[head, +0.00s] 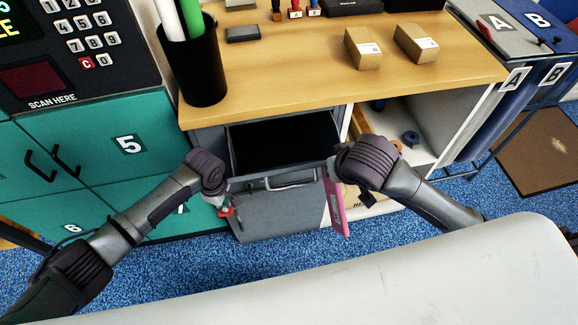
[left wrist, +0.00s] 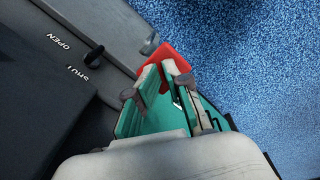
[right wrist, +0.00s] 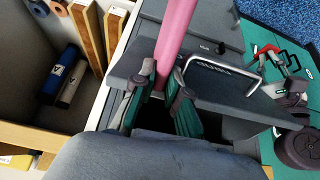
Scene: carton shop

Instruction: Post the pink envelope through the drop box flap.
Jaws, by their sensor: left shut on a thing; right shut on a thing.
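The grey drop box (head: 268,221) stands under the wooden counter. Its flap (head: 260,185), with a bar handle (head: 292,180), is tilted out, showing a dark opening (head: 285,145). My right gripper (head: 338,178) is shut on the pink envelope (head: 336,209), which hangs in front of the box's right side. In the right wrist view the envelope (right wrist: 175,35) is seen nearly edge-on between the fingers. My left gripper (head: 222,204) is shut on a small red piece (left wrist: 178,59) at the box's left side. OPEN and SHUT lettering and a dark knob (left wrist: 94,53) are beside it.
The wooden counter (head: 290,85) carries a black pen cup (head: 200,70), two small cartons (head: 363,48) and stamps. Teal lockers (head: 128,147) stand left. An open shelf (head: 415,165) is on the right of the box. A pale surface (head: 400,280) lies in front.

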